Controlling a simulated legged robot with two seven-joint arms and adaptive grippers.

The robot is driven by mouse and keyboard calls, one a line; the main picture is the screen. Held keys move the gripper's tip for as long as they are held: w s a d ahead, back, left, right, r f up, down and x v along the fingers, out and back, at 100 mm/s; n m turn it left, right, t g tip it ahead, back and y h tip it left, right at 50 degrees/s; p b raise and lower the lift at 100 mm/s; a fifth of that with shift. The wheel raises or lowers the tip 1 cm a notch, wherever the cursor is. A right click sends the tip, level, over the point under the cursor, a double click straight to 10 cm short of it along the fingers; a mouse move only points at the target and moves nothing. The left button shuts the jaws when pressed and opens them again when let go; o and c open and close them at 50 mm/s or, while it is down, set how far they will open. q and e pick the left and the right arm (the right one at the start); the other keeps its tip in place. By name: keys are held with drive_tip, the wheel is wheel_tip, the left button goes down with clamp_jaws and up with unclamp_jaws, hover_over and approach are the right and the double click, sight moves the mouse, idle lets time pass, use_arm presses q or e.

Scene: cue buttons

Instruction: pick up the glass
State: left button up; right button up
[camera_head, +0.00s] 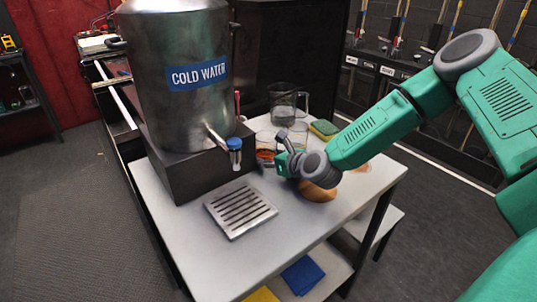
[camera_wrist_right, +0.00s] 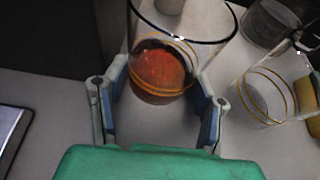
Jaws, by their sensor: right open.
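A clear glass with reddish-orange contents (camera_head: 264,150) stands on the white tabletop beside the water dispenser. In the right wrist view, this glass (camera_wrist_right: 162,72) has a dark rim and orange bands, and its lower part lies between the fingertips. My right gripper (camera_head: 284,154) is close to it in the head view; it is open, with a finger on each side of the glass in the wrist view (camera_wrist_right: 157,84). I cannot tell whether a finger touches it. A second clear glass (camera_wrist_right: 268,95) with yellow bands stands to the right. My left gripper is out of view.
The steel cold-water dispenser (camera_head: 183,95) stands left of the glasses, its drip grille (camera_head: 240,208) in front. A clear jug (camera_head: 287,104) and a green-and-yellow sponge (camera_head: 324,129) are behind. A round brown object (camera_head: 317,191) lies below my right gripper.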

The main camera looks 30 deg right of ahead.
drive_tip(key=shift+a+r, duration=0.1)
drive_tip(key=shift+a, duration=0.1)
drive_tip(key=c, duration=0.3)
drive_tip(key=shift+d, duration=0.1)
drive_tip(key=c, duration=0.6)
drive_tip(key=shift+d, duration=0.55)
drive_tip(key=shift+c, duration=0.2)
drive_tip(key=shift+a+r, duration=0.1)
drive_tip(key=shift+a, duration=0.15)
drive_tip(key=shift+a+r, duration=0.15)
drive_tip(key=shift+r, duration=0.4)
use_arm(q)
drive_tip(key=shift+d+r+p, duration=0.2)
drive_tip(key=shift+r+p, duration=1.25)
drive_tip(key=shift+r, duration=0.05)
use_arm(e)
wheel_tip(320, 180, up, 16)
drive_tip(key=shift+r, duration=0.15)
drive_tip(key=shift+d, duration=0.2)
